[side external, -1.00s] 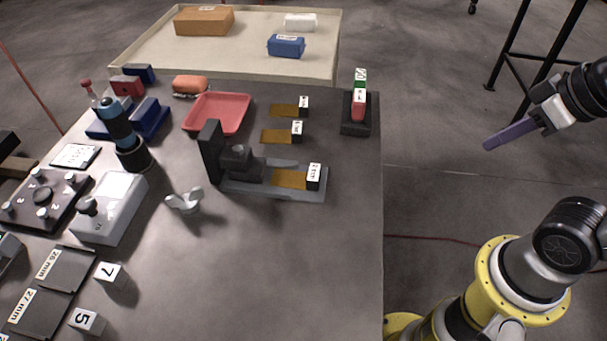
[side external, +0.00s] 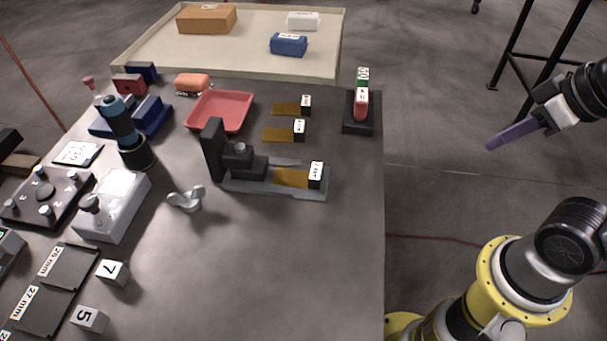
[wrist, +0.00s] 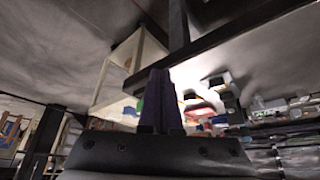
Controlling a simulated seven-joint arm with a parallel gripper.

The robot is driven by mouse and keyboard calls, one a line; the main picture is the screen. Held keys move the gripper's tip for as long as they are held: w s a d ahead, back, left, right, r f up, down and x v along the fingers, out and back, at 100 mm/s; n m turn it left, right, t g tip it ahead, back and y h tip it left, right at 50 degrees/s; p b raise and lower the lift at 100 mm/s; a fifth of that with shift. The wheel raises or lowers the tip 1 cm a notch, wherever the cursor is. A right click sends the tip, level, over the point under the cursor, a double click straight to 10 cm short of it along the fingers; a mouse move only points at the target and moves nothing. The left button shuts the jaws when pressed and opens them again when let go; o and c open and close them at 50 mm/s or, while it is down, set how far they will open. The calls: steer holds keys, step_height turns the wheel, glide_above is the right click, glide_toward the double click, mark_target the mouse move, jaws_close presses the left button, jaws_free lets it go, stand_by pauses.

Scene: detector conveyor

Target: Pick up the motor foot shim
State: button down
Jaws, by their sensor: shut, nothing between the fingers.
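Three flat amber shims, each with a small white-labelled dark block at its right end, show in the side external view. The far shim (side external: 285,109) and the middle shim (side external: 278,134) lie on the grey table. The near shim (side external: 291,177) lies on the grey base plate of a dark fixture (side external: 213,152). The labels are too small to read, so I cannot tell which one is the motor foot shim. My gripper (side external: 489,147) is shut and empty, in the air right of the table and well apart from the shims. Its purple fingers (wrist: 161,100) show together in the wrist view.
A red tray (side external: 222,112) lies left of the shims. A black stand with a red-and-green piece (side external: 362,105) is at the table's right edge. A silver wing-shaped part (side external: 186,198) lies near the fixture. The front right tabletop (side external: 270,270) is clear. A black metal frame (side external: 540,60) stands behind my gripper.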

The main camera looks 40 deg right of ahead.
stand_by(0.3)
steer(key=c, duration=0.6)
jaws_free()
steer(key=shift+o, duration=0.2)
